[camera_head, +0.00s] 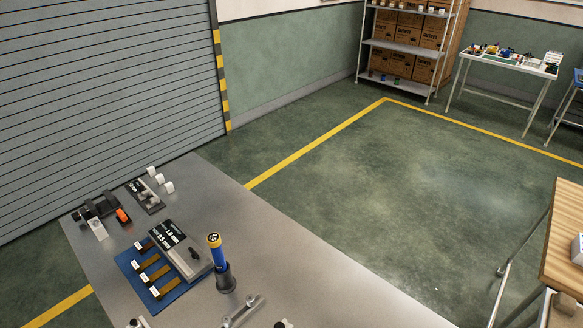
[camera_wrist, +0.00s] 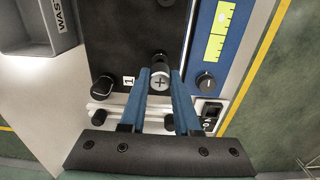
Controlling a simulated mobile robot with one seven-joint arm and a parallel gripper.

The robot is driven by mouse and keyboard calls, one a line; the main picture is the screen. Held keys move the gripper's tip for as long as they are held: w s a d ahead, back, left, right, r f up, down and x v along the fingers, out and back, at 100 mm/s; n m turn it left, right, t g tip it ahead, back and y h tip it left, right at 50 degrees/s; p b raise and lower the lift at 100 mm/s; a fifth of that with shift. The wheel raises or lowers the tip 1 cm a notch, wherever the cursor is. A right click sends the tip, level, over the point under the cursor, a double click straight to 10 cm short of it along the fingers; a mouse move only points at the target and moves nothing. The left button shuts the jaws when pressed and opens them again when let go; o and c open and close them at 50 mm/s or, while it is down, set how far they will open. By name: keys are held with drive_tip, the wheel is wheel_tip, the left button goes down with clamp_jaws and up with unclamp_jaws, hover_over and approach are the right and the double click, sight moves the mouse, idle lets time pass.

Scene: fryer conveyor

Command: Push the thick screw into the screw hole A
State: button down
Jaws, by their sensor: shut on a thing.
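My gripper (camera_wrist: 160,78) points at a machine panel in the wrist view, with its two blue fingers closed on a screw. The screw (camera_wrist: 160,84) has a round silver head with a cross slot, which faces the camera. Its shank is hidden, so I cannot tell whether it is in a hole or how thick it is. A dark panel plate (camera_wrist: 146,35) lies just beyond the fingertips. No hole marked A can be made out. My gripper and the screw do not show in the head view.
Black knobs (camera_wrist: 102,86) and a label "1" (camera_wrist: 129,82) sit left of the fingers. A blue strip (camera_wrist: 205,80) with a yellow scale (camera_wrist: 219,30) is on the right. A grey bin (camera_wrist: 40,25) stands upper left. The head view shows a grey table (camera_head: 330,285) with tools.

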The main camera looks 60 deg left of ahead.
drive_tip(key=shift+f+b, duration=0.7)
drive_tip(key=shift+f, duration=0.35)
drive_tip(key=c, duration=0.6)
unclamp_jaws()
drive_tip(key=shift+o, duration=0.2)
drive_tip(key=shift+r, duration=0.1)
drive_tip(key=shift+r+p, duration=3)
drive_tip(key=shift+p, duration=0.2)
wheel_tip(320, 180, up, 13)
drive_tip(key=b, duration=0.2)
